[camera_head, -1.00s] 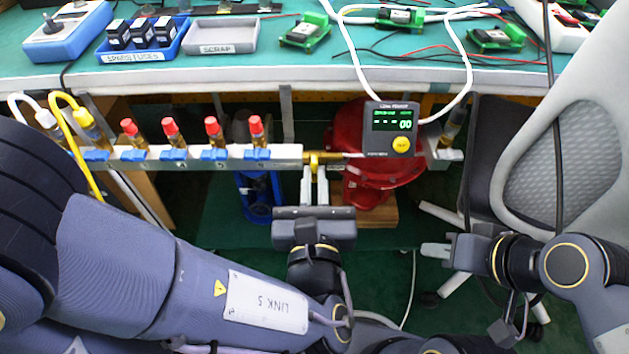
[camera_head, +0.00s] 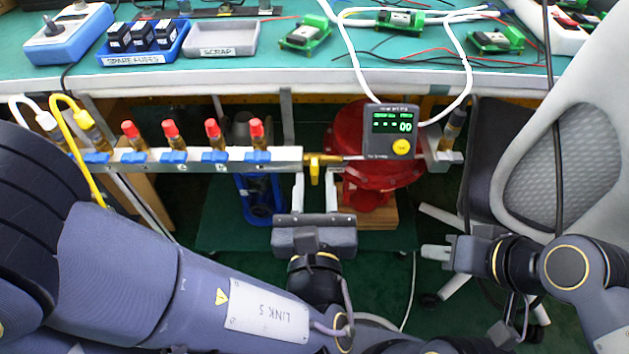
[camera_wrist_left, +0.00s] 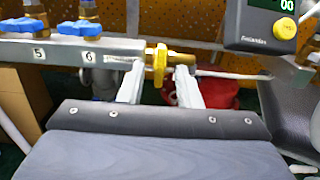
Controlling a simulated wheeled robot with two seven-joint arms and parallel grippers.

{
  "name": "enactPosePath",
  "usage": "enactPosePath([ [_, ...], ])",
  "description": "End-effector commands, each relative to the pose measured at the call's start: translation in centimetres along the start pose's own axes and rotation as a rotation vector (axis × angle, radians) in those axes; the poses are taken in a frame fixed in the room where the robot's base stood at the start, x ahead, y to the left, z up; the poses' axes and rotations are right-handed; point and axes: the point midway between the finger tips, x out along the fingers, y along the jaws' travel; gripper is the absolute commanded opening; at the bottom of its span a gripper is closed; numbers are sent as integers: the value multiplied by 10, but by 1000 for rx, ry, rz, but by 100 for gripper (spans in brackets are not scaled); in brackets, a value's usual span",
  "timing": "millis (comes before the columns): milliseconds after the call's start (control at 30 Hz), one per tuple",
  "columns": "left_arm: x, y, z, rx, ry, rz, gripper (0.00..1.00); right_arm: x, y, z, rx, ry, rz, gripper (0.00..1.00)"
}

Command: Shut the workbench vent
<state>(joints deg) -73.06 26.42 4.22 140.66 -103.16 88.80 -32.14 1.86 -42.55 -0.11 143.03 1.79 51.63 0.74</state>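A yellow valve handle (camera_head: 315,173) sits on the brass fitting (camera_head: 328,158) at the right end of the grey valve rail (camera_head: 280,154), under the bench edge. It points down in the head view and also shows in the left wrist view (camera_wrist_left: 159,66). My left gripper (camera_head: 314,183) is open, its two pale fingers apart on either side of the handle; the left wrist view (camera_wrist_left: 160,78) shows a gap beside each finger. It holds nothing. My right gripper (camera_head: 435,252) is away to the right over the floor, empty; its finger gap is not clear.
Several blue-handled valves with red caps (camera_head: 169,130) line the rail. A meter with a yellow button (camera_head: 391,132) hangs right of the handle, before a red vessel (camera_head: 352,185). A grey chair (camera_head: 560,165) stands at right. Spare fuses tray (camera_head: 130,58) is on the bench.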

Motion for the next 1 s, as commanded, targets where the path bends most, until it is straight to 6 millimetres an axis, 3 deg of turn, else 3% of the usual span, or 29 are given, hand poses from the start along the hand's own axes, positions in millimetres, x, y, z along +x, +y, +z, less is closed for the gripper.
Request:
enactPosePath([
  [400,-64,-1,1,3,0,-5,31,-13,-6,-6,0,0,0,31],
  [1000,-70,0,0,2,1,0,31,-13,-6,-6,0,0,0,31],
])
